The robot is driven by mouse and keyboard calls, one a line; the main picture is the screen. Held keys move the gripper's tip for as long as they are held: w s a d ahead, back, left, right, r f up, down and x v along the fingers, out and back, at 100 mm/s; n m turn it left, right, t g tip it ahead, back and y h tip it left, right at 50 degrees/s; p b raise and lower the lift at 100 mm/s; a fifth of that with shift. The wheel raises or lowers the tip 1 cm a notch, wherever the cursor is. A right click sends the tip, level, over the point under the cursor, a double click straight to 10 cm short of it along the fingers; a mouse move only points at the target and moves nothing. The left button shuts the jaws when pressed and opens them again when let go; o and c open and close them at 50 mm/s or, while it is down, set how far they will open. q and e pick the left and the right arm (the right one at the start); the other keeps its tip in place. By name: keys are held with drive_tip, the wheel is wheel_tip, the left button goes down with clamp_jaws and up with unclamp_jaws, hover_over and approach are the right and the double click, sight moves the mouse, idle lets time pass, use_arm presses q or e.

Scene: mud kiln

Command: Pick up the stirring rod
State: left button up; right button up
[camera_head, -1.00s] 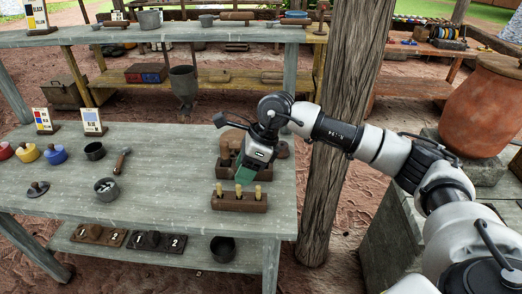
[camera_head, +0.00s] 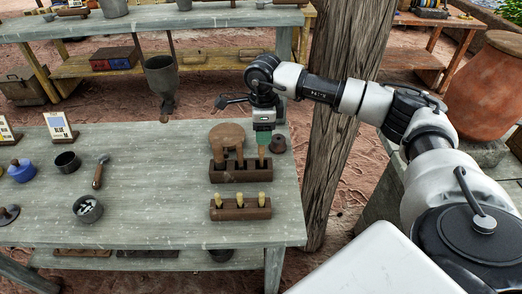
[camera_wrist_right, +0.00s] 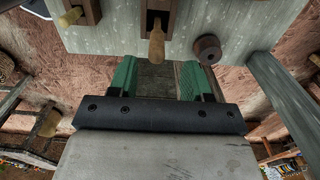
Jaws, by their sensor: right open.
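A dark wooden rack (camera_head: 228,176) on the right part of the table holds several upright wooden rods, one a wooden rod (camera_head: 239,156) in its middle. I cannot tell which is the stirring rod. My right gripper (camera_head: 263,150) is over the rack's right end, pointing down. In the right wrist view its green fingers (camera_wrist_right: 158,78) are open and apart, with nothing held. A wooden rod (camera_wrist_right: 157,45) stands in a dark holder just ahead of the gap between them. My left gripper is out of view.
A second rack (camera_head: 240,210) with yellow-handled tools stands in front. A small dark round piece (camera_head: 278,144) lies right of the gripper and also shows in the right wrist view (camera_wrist_right: 207,48). A wooden post (camera_head: 345,120) stands beyond the table's right edge. The table's middle is clear.

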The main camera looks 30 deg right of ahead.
sight(261, 155)
drive_tip(key=shift+a+f, duration=0.1)
drive_tip(key=shift+f, duration=0.3)
drive_tip(key=f, duration=0.1)
drive_tip(key=f+p, duration=0.1)
drive_tip(key=f, duration=0.1)
drive_tip(key=shift+s+a+f, duration=0.15)
drive_tip(key=shift+a+f, duration=0.1)
drive_tip(key=shift+f, duration=0.5)
drive_tip(key=c, duration=0.5)
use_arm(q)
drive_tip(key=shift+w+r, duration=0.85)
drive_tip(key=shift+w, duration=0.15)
use_arm(e)
drive_tip(key=c, duration=0.4)
